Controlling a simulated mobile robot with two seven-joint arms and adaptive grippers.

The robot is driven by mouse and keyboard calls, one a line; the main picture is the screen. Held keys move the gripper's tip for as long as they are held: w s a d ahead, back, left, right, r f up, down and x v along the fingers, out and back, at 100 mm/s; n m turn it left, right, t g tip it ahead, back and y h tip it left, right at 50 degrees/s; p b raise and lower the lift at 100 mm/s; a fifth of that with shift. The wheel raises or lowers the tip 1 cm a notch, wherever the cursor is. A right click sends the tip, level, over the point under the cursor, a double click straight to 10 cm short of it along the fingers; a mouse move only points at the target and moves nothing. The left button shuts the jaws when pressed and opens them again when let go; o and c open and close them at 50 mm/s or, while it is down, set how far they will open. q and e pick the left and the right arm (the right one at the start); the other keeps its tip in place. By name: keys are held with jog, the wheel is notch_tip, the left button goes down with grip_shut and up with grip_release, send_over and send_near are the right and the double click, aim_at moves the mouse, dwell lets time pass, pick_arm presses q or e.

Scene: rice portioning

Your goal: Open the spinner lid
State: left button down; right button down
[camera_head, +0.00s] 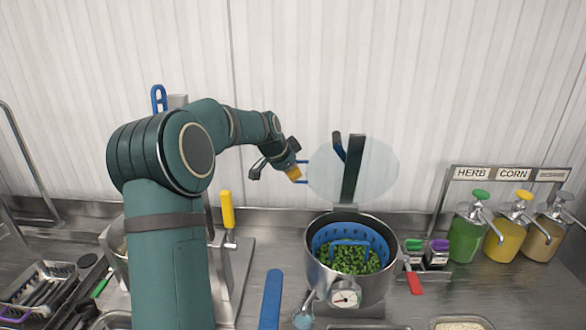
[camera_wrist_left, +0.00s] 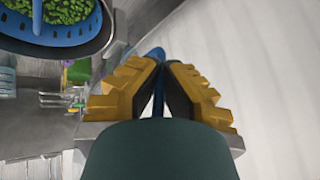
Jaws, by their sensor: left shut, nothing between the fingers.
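The spinner (camera_head: 335,285) is a steel pot with a dial on its front. A blue perforated basket (camera_head: 378,243) with greens (camera_head: 348,260) sits inside, and the basket also shows at the top left of the left wrist view (camera_wrist_left: 88,38). My left gripper (camera_head: 294,173) is shut and empty at the lid's left edge. In the left wrist view its yellow-backed fingertips (camera_wrist_left: 161,65) meet; a blue piece shows behind them. Contact with the lid cannot be told.
Dispensers with green (camera_head: 465,240), yellow (camera_head: 507,238) and tan (camera_head: 548,238) contents stand at the right. A red-handled tool (camera_head: 412,278) lies right of the pot. A blue-handled tool (camera_head: 270,298) lies left of it. The white wall (camera_head: 430,90) is close behind.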

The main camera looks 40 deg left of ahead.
pick_arm(q)
jog(key=shift+w+d, duration=0.1)
jog(key=shift+w, duration=0.1)
dwell(0.3)
jog(key=c, duration=1.1)
grip_release()
jog(key=shift+w, duration=0.15)
jog(key=shift+o, duration=0.2)
jog(key=shift+s+r, duration=0.3)
jog(key=shift+r, duration=0.05)
jog(key=v, duration=1.1)
jog(key=shift+r, duration=0.1)
